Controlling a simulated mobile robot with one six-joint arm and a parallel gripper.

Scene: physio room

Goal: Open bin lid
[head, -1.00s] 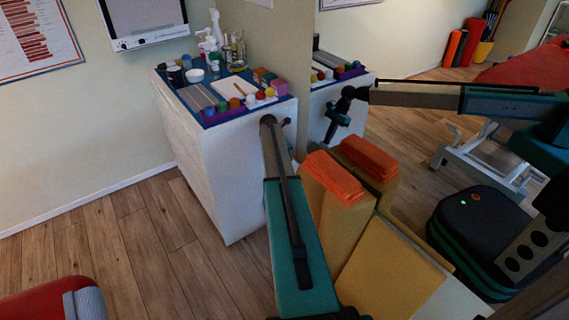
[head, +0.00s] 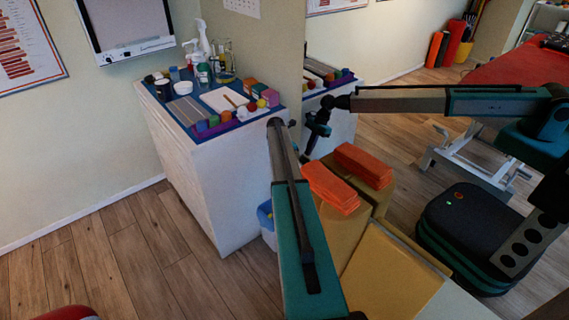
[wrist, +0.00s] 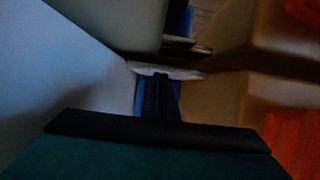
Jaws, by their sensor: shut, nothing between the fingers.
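My gripper shows as a dark bar (wrist: 158,131) across the lower wrist view, on the near side of the bin. It is shut and empty, apart from the lid as far as I see. Its fingertips are not clear.
The white cabinet (head: 205,185) with a cluttered top stands left of the bin. Yellow blocks (head: 385,275) with orange bricks (head: 332,187) stand close on the right. A mirror (head: 365,105) behind reflects my arm. Open wooden floor (head: 130,255) lies at the left.

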